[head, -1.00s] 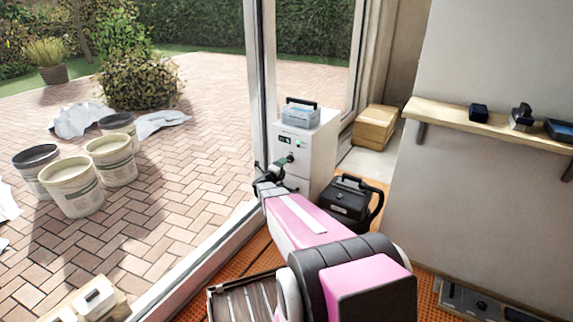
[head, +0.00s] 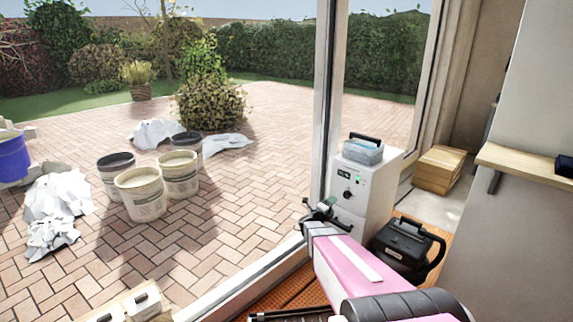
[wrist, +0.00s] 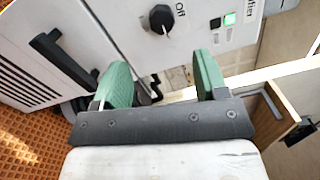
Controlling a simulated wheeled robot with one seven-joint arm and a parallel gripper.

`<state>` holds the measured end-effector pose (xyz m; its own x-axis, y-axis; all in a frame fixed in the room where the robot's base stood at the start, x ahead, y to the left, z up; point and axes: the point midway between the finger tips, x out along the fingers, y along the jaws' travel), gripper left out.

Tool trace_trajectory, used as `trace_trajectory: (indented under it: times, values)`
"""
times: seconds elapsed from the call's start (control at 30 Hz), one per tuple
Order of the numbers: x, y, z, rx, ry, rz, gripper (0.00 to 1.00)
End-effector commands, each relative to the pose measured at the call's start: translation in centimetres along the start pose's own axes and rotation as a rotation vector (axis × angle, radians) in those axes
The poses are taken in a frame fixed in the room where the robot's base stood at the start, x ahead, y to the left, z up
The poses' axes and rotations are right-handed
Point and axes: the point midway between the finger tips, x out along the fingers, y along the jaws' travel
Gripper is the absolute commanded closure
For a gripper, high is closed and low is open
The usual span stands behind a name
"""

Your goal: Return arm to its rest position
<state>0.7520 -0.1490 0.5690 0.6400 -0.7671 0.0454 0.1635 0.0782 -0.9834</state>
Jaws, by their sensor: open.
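My gripper (wrist: 160,90) is open in the wrist view, its two green fingers apart with nothing between them. Beyond the fingers is the white machine (wrist: 120,25) with a black knob (wrist: 162,19) marked "Off" and a small lit green light (wrist: 229,18). In the head view my gripper (head: 318,210) is small and lies in front of the white machine (head: 368,185), at the end of my pink arm. I cannot tell from these frames whether the fingers touch the machine; they appear apart from the knob.
A blue-grey case (head: 363,150) sits on the machine. A window frame (head: 325,100) stands left of the machine. A wooden shelf (head: 525,160) is at the right. Buckets (head: 140,195) stand on the paving outside.

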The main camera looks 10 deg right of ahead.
Motion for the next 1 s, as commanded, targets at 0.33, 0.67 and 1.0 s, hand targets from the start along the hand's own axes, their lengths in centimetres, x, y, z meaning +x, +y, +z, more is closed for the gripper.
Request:
trace_trajectory:
  times: [0.33, 0.67, 1.0]
  values:
    - [-4.2, -1.4, 5.4, -0.310, -0.447, 0.147, 0.33]
    - [-13.3, -0.8, 7.0, -0.821, -0.991, 0.312, 0.33]
    - [-22.8, -0.5, 0.2, -1.399, -1.480, 0.522, 0.33]
